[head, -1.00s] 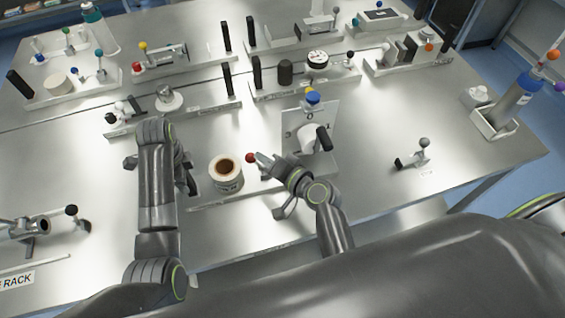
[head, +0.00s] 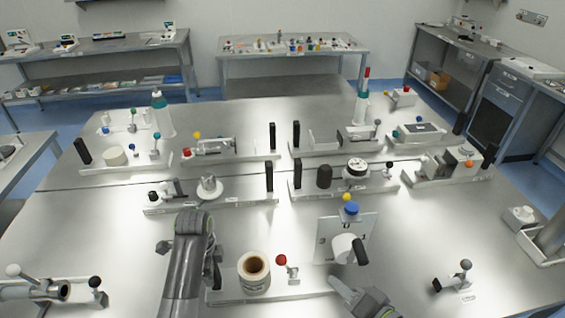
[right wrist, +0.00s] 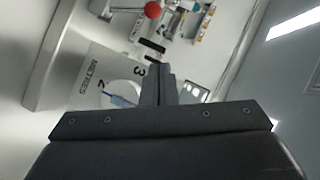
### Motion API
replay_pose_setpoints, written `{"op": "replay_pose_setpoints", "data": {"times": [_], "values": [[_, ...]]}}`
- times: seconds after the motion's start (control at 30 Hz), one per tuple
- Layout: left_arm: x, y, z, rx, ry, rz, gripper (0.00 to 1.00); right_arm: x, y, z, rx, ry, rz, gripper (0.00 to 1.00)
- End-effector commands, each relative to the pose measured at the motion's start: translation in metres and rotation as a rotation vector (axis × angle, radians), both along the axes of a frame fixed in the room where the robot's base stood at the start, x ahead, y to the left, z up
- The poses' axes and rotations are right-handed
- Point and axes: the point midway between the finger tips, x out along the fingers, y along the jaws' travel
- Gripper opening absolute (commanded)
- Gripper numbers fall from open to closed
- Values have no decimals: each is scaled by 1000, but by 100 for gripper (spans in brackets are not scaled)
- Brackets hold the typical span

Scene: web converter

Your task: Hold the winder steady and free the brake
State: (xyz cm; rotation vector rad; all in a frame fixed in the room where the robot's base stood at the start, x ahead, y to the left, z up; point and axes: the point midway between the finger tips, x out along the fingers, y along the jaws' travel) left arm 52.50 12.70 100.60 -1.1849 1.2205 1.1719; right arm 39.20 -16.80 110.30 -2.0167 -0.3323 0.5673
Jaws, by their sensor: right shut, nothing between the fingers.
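The winder with a white roll and brown core (head: 254,268) stands on a pale base plate at the front middle. A red ball knob (head: 281,260) on a short post, seemingly the brake lever, rises just right of the roll. The red knob also shows at the top of the right wrist view (right wrist: 152,10). My right gripper (head: 338,284) is to the right of the knob, apart from it, shut and empty; its closed fingers show in the right wrist view (right wrist: 158,85). My left arm (head: 190,255) is left of the roll; its fingers are mostly hidden behind it.
A tilted dial plate with a white hub and black handle (head: 361,250) stands close behind my right gripper. Several fixtures with black posts fill the table behind. A small grey-knobbed lever (head: 466,266) is at the right. Bare table lies between it and the dial plate.

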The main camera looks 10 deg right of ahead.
Motion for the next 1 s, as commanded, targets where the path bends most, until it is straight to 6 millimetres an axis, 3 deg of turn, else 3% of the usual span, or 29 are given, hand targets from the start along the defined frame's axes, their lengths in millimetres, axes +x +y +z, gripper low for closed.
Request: {"op": "replay_pose_setpoints", "data": {"times": [0.03,0.5,0.53,0.7,1.0], "values": [[-6,0,-8,-1,19,-1,0,0,0,-1,0,0,0,0],[-6,0,-2,0,21,-1,0,0,0,-1,-1,0,0,0],[-6,0,-2,0,21,-1,39,0,0,-1,-1,0,0,0],[-5,0,0,1,16,0,61,1,0,0,-1,0,0,0],[-3,1,2,1,10,1,62,0,0,0,-1,0,0,0]]}}
